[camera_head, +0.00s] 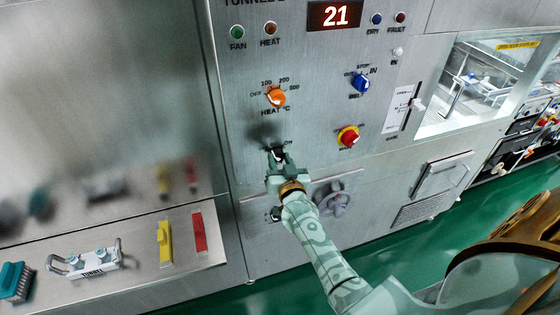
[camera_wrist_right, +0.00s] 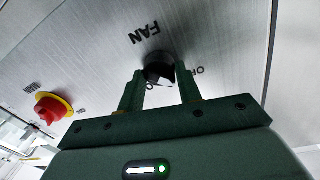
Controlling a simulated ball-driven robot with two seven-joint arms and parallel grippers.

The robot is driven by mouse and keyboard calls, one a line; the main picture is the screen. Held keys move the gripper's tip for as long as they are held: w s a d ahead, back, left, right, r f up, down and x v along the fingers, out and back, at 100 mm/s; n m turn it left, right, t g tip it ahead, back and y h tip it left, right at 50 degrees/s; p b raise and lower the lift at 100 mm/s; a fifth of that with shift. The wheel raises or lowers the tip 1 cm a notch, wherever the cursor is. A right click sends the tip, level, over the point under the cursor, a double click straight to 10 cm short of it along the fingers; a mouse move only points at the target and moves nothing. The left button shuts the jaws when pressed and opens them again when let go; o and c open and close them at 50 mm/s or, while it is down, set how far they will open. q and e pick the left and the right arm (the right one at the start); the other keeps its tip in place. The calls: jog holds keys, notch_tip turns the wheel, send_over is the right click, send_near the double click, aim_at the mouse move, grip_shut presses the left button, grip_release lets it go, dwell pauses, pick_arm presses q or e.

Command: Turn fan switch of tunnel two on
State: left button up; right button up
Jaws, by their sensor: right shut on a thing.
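The black fan switch (camera_head: 276,154) is on the grey metal panel, below the orange heat knob; the panel's heading is cut off after "TUNNEL". My right gripper (camera_head: 279,161) is at the switch, coming from below, and partly covers it. In the right wrist view the fan switch (camera_wrist_right: 158,68) sits between the two fingertips of my right gripper (camera_wrist_right: 160,78), under the upside-down word FAN. The fingers are shut on it. Which mark its pointer faces is hard to tell. The green FAN lamp (camera_head: 237,31) is at the upper left. My left gripper is not in view.
Around the switch are the orange heat knob (camera_head: 276,96), a blue belt knob (camera_head: 361,83) and a red and yellow knob (camera_head: 348,137). A red display (camera_head: 335,15) reads 21. A shelf at left holds a yellow tool (camera_head: 164,244) and a red tool (camera_head: 199,232).

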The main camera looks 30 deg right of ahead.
jog(key=m+p, duration=0.2)
jog(key=m, duration=0.2)
jog(key=shift+r, duration=0.15)
jog(key=m+p, duration=0.1)
jog(key=m, duration=0.1)
jog(key=shift+d+m, duration=0.1)
jog(key=shift+m, duration=0.3)
jog(key=shift+m+y+p, duration=0.4)
jog(key=shift+m+p, duration=0.1)
jog(key=shift+m, duration=0.7)
jog(key=m, duration=0.3)
jog(key=shift+m+g, duration=0.3)
jog(key=shift+s+d+f+m+y, duration=0.1)
jog(key=shift+f+m+y, duration=0.05)
jog(key=shift+m, duration=0.9)
jog(key=shift+f+m+y, duration=0.1)
jog(key=shift+m+y, duration=0.05)
jog(key=shift+m, duration=0.9)
jog(key=o, duration=1)
